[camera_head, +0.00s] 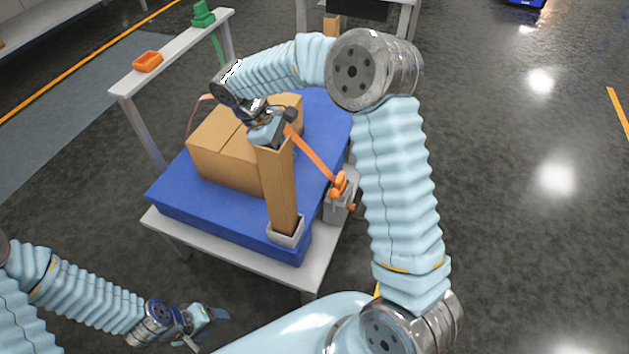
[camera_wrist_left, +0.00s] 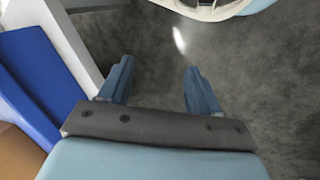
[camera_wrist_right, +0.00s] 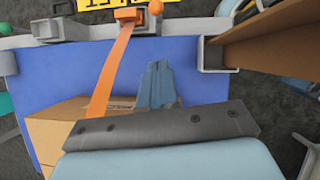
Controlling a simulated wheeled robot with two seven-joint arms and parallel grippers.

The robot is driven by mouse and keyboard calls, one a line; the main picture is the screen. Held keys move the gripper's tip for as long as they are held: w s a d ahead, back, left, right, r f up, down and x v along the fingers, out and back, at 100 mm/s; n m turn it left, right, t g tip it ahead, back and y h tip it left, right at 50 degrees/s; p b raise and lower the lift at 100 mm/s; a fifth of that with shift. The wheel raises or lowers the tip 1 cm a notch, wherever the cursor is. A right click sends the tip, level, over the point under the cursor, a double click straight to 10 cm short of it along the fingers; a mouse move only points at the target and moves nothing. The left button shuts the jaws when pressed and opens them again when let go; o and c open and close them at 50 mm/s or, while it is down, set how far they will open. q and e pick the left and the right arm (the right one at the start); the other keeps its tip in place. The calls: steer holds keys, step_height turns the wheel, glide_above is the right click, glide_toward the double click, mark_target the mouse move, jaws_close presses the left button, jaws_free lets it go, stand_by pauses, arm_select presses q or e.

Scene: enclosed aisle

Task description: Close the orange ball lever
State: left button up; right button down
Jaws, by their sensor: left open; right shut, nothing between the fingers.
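The orange lever (camera_head: 340,186) sits on a grey block at the right edge of the blue-topped table. An orange strap (camera_head: 312,154) slants from it up toward the right gripper. In the right wrist view the orange fitting (camera_wrist_right: 128,16) is at the top, with the strap running down to the left of the fingers. My right gripper (camera_head: 272,122) is shut and empty above the cardboard box, beside the wooden post top and away from the lever. It also shows in the right wrist view (camera_wrist_right: 157,85). My left gripper (camera_head: 208,322) is open and empty, low in front of the table; its fingers (camera_wrist_left: 157,88) are apart.
A cardboard box (camera_head: 219,150) lies on the blue top (camera_head: 190,197). A wooden post (camera_head: 278,190) stands at the front in a grey socket. A narrow bench behind holds an orange tray (camera_head: 148,62) and a green object (camera_head: 203,14). Floor at right is clear.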

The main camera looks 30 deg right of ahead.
steer(key=b, duration=1.2)
glide_toward(333, 202)
steer(key=shift+d+f, duration=0.7)
steer(key=shift+f, duration=0.6)
arm_select(q)
step_height(333, 202, down, 11)
steer(key=a, duration=0.2)
steer(key=shift+w+a+p, duration=0.2)
steer(key=shift+w+p, duration=0.1)
steer(key=shift+w, duration=0.15)
steer(key=shift+s+f, duration=0.15)
arm_select(e)
steer(key=shift+d, duration=0.1)
